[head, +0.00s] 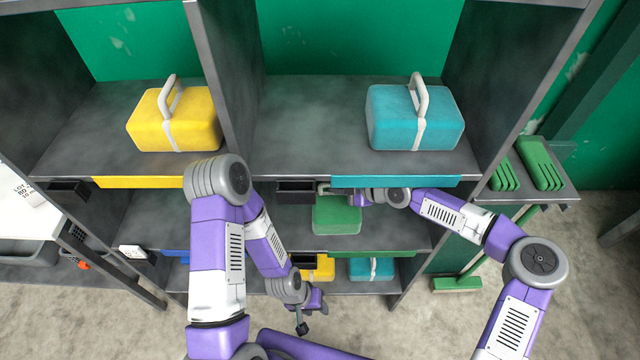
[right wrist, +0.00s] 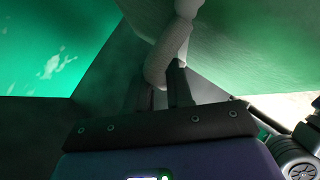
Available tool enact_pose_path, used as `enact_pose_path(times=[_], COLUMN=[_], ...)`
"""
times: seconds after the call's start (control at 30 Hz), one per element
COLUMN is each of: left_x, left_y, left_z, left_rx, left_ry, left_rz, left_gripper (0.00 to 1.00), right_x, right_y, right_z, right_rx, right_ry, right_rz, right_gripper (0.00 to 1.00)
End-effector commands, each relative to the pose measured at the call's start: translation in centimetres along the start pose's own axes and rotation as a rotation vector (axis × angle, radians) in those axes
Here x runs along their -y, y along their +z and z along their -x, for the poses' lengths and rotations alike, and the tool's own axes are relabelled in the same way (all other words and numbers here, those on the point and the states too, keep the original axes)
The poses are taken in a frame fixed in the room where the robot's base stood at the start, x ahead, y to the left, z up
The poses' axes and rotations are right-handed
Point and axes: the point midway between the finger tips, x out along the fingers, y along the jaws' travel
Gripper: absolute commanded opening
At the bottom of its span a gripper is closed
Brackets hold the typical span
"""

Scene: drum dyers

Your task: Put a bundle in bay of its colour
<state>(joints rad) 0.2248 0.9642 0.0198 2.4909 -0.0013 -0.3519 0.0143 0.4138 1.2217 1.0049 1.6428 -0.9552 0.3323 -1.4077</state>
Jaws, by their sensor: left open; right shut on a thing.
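A green bundle (head: 337,217) is at the middle-level right bay, whose front edge carries a green strip (head: 385,254). My right gripper (head: 335,189) is at its top, partly hidden under the upper shelf edge. In the right wrist view my right gripper (right wrist: 160,88) is shut on the bundle's white handle (right wrist: 170,50), with the green body (right wrist: 235,45) beside it. I cannot tell whether the bundle touches the shelf floor. My left gripper (head: 312,303) is open and empty, low in front of the rack.
Upper bays hold a yellow bundle (head: 175,122) over a yellow strip (head: 138,182) and a teal bundle (head: 415,118) over a teal strip (head: 395,181). Below are another yellow bundle (head: 318,271) and teal bundle (head: 372,268). A grey divider (head: 228,80) separates the bays. A green broom (head: 458,284) stands right.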

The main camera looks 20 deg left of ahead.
Motion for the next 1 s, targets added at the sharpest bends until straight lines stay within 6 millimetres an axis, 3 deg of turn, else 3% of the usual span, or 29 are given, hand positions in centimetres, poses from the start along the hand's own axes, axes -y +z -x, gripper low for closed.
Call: enact_pose_path(times=[0.2,0.5,0.73,1.0], left_x=[0.2,0.2,0.5,0.5], left_y=[0.0,0.0,-0.1,-0.1], left_z=[-0.4,-0.6,-1.3,-1.2], left_rx=[0.000,0.000,0.000,0.000], left_ry=[0.000,0.000,0.000,0.000], left_rz=[0.000,0.000,0.000,0.000], left_gripper=[0.43,0.43,0.43,0.43], right_x=[-1.9,-2.9,-0.6,-0.5], right_y=[-1.6,-2.3,-0.4,-0.3], right_z=[-3.7,-5.5,-7.1,-7.2], right_rx=[-0.003,-0.003,-0.002,-0.001], right_ry=[0.005,0.006,0.004,0.006], right_rz=[0.003,0.001,-0.002,0.000], right_gripper=[0.00,0.00,0.00,0.00])
